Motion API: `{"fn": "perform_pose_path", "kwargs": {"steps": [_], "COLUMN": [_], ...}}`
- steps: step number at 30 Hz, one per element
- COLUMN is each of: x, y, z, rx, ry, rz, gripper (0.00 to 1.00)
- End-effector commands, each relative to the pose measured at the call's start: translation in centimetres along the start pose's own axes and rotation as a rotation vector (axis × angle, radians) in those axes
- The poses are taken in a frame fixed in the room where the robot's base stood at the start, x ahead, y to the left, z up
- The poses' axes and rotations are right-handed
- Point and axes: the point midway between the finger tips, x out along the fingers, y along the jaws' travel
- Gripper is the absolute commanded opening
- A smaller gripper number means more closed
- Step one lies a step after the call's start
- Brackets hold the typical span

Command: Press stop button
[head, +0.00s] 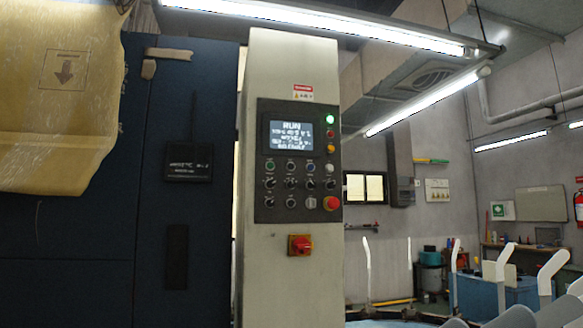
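The dark control panel (263,215) is mounted on a tall pale column (262,275) in the middle of the head view. Its lit screen (291,135) shows "RUN" above smaller text that I cannot read. A large round red button (331,203) sits at the panel's lower right. Rows of smaller buttons and knobs lie below the screen, among them a green one (270,166) and a blue one (310,166). Their labels are too small to read, so I cannot tell which is marked stop. My gripper is not in view.
A red switch on a yellow plate (300,245) sits below the panel. A dark blue cabinet (90,235) and a yellowish sheet (55,95) fill the left. White curved forms (501,268) stand at lower right. A blue box-like unit (487,292) is behind them.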

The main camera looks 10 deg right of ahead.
Motion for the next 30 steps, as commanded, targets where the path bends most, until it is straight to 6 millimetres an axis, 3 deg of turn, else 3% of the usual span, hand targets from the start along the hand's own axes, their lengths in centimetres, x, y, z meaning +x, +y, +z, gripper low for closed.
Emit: {"fn": "perform_pose_path", "kwargs": {"steps": [6,30], "x": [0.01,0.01], "y": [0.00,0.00], "z": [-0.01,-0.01], "rx": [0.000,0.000], "ry": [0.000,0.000], "rz": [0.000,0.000], "gripper": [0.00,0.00]}}
